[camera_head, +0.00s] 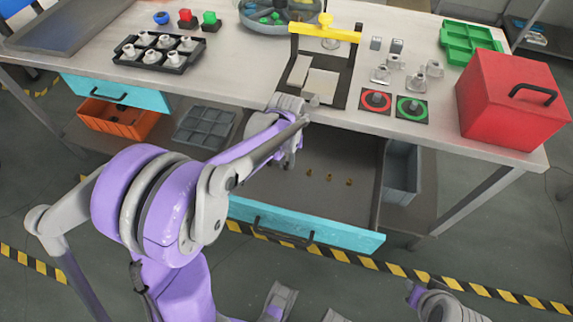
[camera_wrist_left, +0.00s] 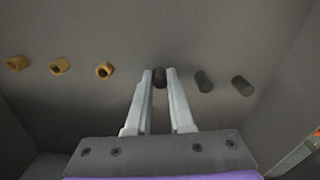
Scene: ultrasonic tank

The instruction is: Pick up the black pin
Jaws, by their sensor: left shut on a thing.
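In the left wrist view, a black pin (camera_wrist_left: 159,77) stands between the two fingertips of my left gripper (camera_wrist_left: 159,84), which is shut on it. The pin appears to be still down at the drawer floor; I cannot tell whether it is lifted. Two more black pins, a nearer one (camera_wrist_left: 203,81) and a farther one (camera_wrist_left: 242,86), are to the right, apart from the fingers. In the head view my left arm reaches down into the open drawer (camera_head: 345,207), and its hand hides the black pins. My right gripper's jaws do not show.
Several brass pins (camera_wrist_left: 104,71) lie in a row left of the gripper in the left wrist view. Drawer walls enclose the hand. Above is the tabletop (camera_head: 240,75), with a red box (camera_head: 510,105), a yellow-handled press (camera_head: 325,32) and a black tray (camera_head: 125,58).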

